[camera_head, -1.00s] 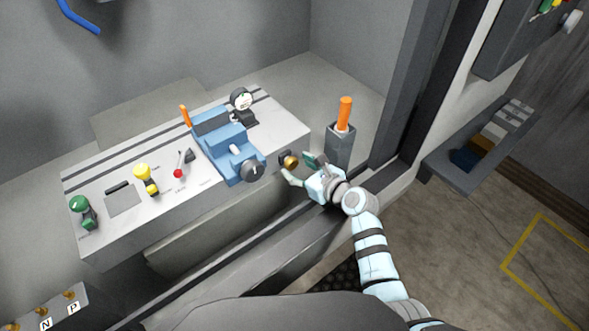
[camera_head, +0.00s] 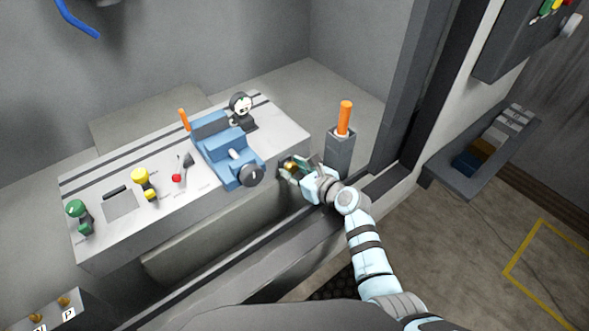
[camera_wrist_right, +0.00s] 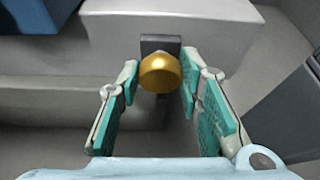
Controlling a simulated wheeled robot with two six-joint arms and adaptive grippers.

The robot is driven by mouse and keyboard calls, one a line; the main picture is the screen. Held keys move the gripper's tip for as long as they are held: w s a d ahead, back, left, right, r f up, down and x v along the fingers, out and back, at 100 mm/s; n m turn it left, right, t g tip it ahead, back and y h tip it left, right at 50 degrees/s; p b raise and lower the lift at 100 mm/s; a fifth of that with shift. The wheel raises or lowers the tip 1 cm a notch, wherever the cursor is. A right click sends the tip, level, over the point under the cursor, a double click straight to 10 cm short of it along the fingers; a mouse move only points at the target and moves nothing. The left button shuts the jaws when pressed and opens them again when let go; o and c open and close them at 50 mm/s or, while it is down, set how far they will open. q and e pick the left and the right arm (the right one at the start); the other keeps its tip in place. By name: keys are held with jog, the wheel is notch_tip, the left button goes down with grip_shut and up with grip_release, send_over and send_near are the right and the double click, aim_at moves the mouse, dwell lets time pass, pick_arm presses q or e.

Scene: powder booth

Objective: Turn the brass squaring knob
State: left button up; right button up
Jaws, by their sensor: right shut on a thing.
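The brass squaring knob (camera_wrist_right: 160,73) sits on a dark mount on the front face of the grey bench block (camera_head: 215,205), near its right end. In the head view the knob (camera_head: 290,166) shows small and partly covered by my fingers. My right gripper (camera_head: 290,170) reaches it from the right. In the right wrist view the gripper's (camera_wrist_right: 160,80) teal-padded fingertips stand on both sides of the knob, shut on it. My left gripper is not in view.
A blue vise (camera_head: 228,150) with a dark round handle stands left of the knob on the block. A grey post with an orange rod (camera_head: 344,118) stands just behind my right wrist. A dark frame upright (camera_head: 410,80) is to the right. A ledge runs below my arm.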

jog(key=shift+d+r+m+g+y+p, duration=0.1)
jog(key=shift+m+g+y+p, duration=0.2)
jog(key=shift+m+p, duration=0.35)
jog(key=shift+w+m+y, duration=0.1)
jog(key=shift+m+y, duration=0.3)
jog(key=shift+m, duration=0.05)
jog(key=shift+d+f+m+g+y, duration=0.15)
jog(key=shift+m+g+y, duration=0.45)
jog(key=shift+m, duration=0.6)
jog(key=o, duration=1.2)
jog(key=shift+c, duration=0.2)
